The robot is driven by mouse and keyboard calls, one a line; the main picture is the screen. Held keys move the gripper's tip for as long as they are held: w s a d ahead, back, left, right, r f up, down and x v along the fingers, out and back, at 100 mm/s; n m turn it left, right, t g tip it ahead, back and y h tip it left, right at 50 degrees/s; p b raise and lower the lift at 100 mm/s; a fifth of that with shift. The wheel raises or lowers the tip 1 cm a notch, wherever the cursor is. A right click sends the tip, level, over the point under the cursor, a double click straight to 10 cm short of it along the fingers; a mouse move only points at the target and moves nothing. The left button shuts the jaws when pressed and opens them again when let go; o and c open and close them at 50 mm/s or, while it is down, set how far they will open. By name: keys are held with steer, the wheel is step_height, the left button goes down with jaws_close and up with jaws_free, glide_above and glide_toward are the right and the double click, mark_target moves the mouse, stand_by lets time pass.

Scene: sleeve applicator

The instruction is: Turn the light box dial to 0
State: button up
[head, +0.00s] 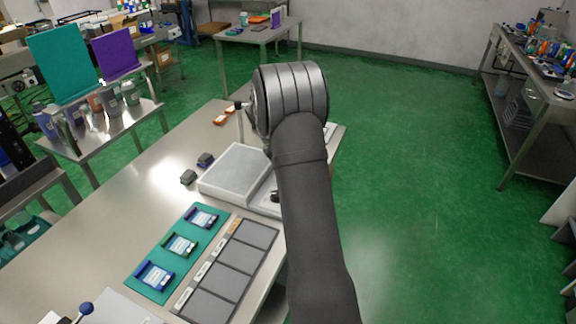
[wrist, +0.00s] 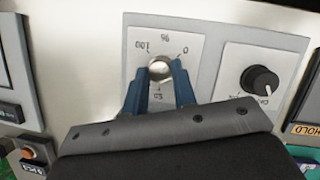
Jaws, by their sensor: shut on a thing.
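In the wrist view a round silver dial (wrist: 160,69) sits on a pale plate marked 100, % and 0. The 0 mark is at its upper right and the 100 mark at its upper left. My gripper (wrist: 161,78) has its blue fingers on either side of the dial, shut on it. I cannot tell which mark the dial points to. In the head view the pale, flat-topped light box (head: 235,172) stands on the steel table, left of my arm. My arm hides the gripper and the dial there.
A black knob (wrist: 262,79) on its own plate is right of the dial. An orange button (wrist: 28,153) is at lower left. On the table are a green mat (head: 150,266) with several blue and green holders, a grey sectioned tray (head: 243,262), and two small dark blocks near the light box.

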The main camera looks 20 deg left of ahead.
steer(key=o, duration=1)
steer(key=v, duration=1.7)
steer(key=shift+r, duration=0.2)
steer(key=x, duration=1.7)
steer(key=shift+f, duration=0.25)
steer(key=shift+r, duration=0.1)
